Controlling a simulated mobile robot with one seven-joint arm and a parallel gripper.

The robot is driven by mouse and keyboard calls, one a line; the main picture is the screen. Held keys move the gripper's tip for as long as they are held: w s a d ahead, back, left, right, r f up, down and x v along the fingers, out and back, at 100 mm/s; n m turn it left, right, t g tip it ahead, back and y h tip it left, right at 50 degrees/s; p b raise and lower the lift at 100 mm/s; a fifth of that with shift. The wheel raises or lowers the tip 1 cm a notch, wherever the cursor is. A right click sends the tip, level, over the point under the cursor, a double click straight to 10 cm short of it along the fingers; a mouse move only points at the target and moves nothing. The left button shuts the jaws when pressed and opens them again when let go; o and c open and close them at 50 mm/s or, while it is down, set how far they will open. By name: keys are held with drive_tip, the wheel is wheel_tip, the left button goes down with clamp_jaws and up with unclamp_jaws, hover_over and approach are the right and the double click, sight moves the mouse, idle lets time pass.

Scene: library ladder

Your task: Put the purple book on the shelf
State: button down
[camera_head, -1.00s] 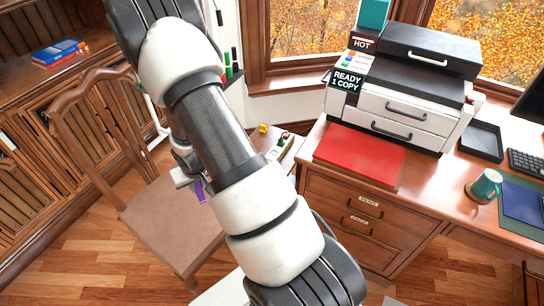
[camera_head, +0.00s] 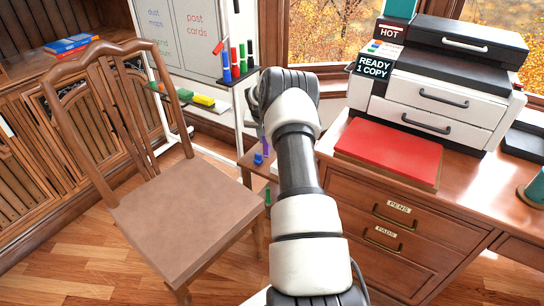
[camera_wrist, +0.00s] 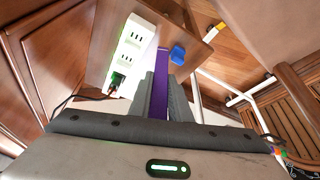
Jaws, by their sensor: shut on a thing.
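My gripper (camera_wrist: 163,92) is shut on the purple book (camera_wrist: 160,70), which shows as a narrow upright strip between the two grey fingers in the wrist view. In the head view only a thin sliver of the purple book (camera_head: 266,145) shows beside my arm, and my gripper is mostly hidden behind the arm. A wooden bookcase shelf (camera_head: 28,72) is at the far left of the head view, well away from the held book. Blue and red books (camera_head: 68,45) lie flat on it.
A wooden chair (camera_head: 185,205) stands between my arm and the bookcase. A whiteboard stand (camera_head: 185,30) with markers is behind it. The desk (camera_head: 385,200) with a printer (camera_head: 435,95) is at right. A white power strip (camera_wrist: 130,55) and blue object (camera_wrist: 177,54) lie near the book.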

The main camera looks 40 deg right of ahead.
wheel_tip(320, 180, down, 7)
drive_tip(key=shift+w+f+b, duration=0.1)
drive_tip(key=shift+b, duration=0.7)
drive_tip(key=shift+f, duration=0.15)
drive_tip(key=c, duration=1.6)
unclamp_jaws()
drive_tip(key=shift+c, duration=0.2)
